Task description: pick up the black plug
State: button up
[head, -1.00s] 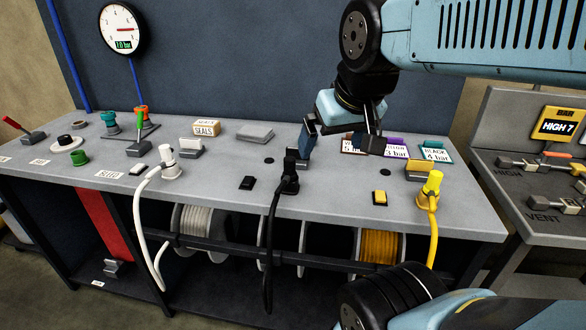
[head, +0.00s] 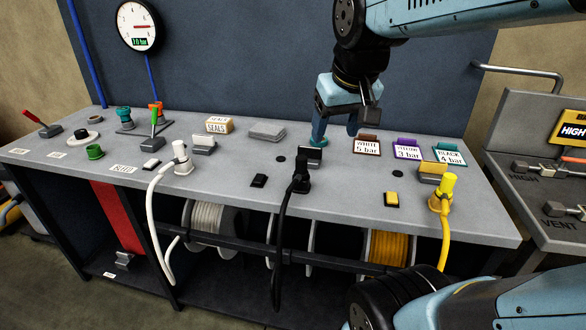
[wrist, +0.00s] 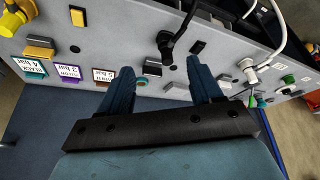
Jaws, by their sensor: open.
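The black plug (head: 301,181) stands at the bench's front edge, by a grey block with a dark face (head: 310,155), its black cable hanging down the front. It also shows in the wrist view (wrist: 166,42), beyond the fingertips. My gripper (head: 336,134) is open and empty, with blue fingers pointing down over the rear of the bench, behind and slightly right of the plug. In the wrist view its fingers (wrist: 159,68) are spread wide, and the plug is apart from them. A teal ring (head: 318,143) sits by the left finger in the head view.
A white plug (head: 180,156) stands to the left and a yellow plug (head: 445,192) to the right, both with hanging cables. Three tags stand behind, including the white 5 bar tag (head: 367,147). A black switch (head: 259,181) lies left of the black plug.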

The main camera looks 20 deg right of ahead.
jog(key=w+f+g, duration=0.1)
jog(key=w+g, duration=0.1)
jog(key=w, duration=0.8)
jog(key=g, duration=0.3)
send_over(302, 157)
notch_tip(302, 157, down, 4)
jog(key=shift+n, duration=0.4)
jog(key=f, duration=0.8)
jog(key=shift+w+f, duration=0.2)
jog(key=shift+f, duration=0.15)
jog(key=shift+s+f, duration=0.2)
jog(key=shift+f, duration=2.5)
jog(key=shift+c, duration=0.2)
jog(key=c, duration=1.1)
